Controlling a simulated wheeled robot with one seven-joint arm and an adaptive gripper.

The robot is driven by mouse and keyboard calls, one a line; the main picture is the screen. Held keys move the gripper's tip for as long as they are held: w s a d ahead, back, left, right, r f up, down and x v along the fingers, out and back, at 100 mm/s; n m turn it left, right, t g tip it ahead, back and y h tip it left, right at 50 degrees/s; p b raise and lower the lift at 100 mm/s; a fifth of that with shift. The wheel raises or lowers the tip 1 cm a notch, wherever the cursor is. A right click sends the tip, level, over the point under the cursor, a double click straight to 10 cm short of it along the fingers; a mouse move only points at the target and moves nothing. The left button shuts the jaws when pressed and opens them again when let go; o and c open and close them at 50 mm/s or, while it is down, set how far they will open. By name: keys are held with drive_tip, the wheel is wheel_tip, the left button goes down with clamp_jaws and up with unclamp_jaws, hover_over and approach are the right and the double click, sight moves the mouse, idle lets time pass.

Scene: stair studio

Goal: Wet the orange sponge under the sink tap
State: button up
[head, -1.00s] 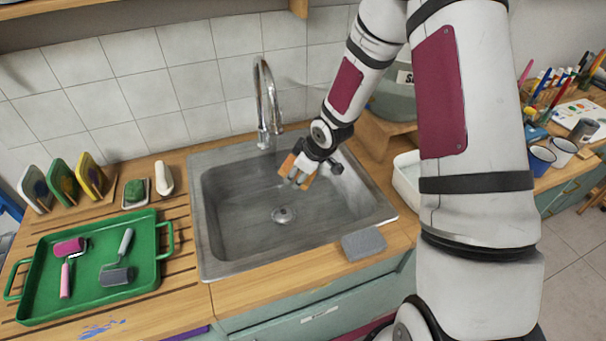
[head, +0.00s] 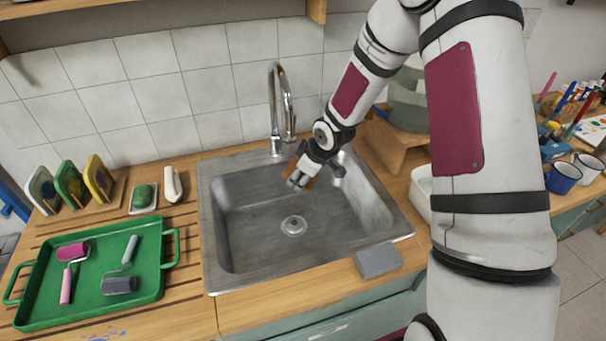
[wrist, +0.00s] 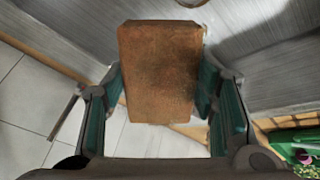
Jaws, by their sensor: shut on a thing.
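The orange sponge (head: 310,168) is held by my gripper (head: 299,181) over the sink basin (head: 255,225), just below and right of the tap spout. In the wrist view the sponge (wrist: 160,75) is a brownish-orange block with a darker patch, and my gripper (wrist: 162,98) is shut on it with one teal-padded finger on each side. The chrome tap (head: 273,110) stands at the back rim of the sink. I cannot make out a water stream. The drain (head: 293,226) is in the basin floor.
A green tray (head: 168,290) with two rollers lies left of the sink. Behind it are a rack of pads (head: 70,185), a green scrubber (head: 143,196) and a white bottle (head: 172,184). A grey block (head: 378,262) sits at the front right rim. The tiled wall is close behind.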

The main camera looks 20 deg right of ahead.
drive_tip(key=shift+s, duration=0.1)
drive_tip(key=s+d+p, duration=0.2)
drive_tip(key=s+p, duration=0.2)
drive_tip(key=s, duration=0.3)
drive_tip(key=shift+s+d, duration=0.2)
drive_tip(key=shift+s, duration=0.05)
idle(0.4)
idle(1.3)
drive_tip(key=s+d+r+p, duration=0.1)
drive_tip(key=s+r+p, duration=0.3)
drive_tip(key=shift+s+d, duration=0.2)
drive_tip(key=shift+s, duration=0.2)
idle(0.7)
